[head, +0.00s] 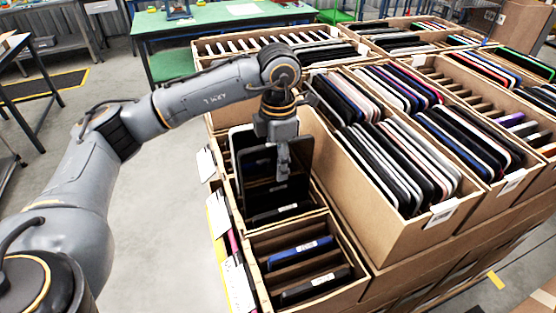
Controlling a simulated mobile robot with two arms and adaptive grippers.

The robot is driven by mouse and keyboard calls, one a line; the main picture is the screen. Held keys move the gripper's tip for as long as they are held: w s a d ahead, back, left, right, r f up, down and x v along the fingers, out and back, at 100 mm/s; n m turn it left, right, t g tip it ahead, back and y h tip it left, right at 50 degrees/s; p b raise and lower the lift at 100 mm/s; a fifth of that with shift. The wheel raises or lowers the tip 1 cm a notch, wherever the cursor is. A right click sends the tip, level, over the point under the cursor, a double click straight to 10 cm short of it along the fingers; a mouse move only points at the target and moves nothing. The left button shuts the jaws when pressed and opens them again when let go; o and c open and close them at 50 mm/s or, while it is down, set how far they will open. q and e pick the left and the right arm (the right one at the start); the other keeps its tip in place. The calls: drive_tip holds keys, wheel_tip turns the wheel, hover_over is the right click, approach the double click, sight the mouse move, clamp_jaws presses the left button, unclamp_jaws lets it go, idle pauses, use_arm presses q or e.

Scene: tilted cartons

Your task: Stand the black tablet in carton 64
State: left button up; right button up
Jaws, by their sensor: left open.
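Several dark tablets stand or lean in the narrow carton (322,200) at the front left of the pallet. A black tablet (258,158) is upright there, right behind and beside my left gripper (282,172). My left gripper points down with its fingers open, close to this tablet; I cannot tell whether they touch it. Lower in the same row, a front compartment (345,235) holds a blue tablet (300,250) and a black tablet (315,287), with bare slots between. No carton number is readable, so I cannot tell which carton is 64. My right gripper is out of view.
A taller carton (395,240) packed with tablets rises just right of my left gripper. More cartons stand behind and to the right. White sheets (238,290) hang on the left side. A green table (215,20) stands at the back.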

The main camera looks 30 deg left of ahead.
use_arm(q)
wheel_tip(320, 180, up, 12)
drive_tip(key=shift+r, duration=0.1)
idle(0.4)
wheel_tip(320, 180, up, 7)
drive_tip(key=p, duration=0.6)
drive_tip(key=shift+p, duration=0.3)
idle(0.3)
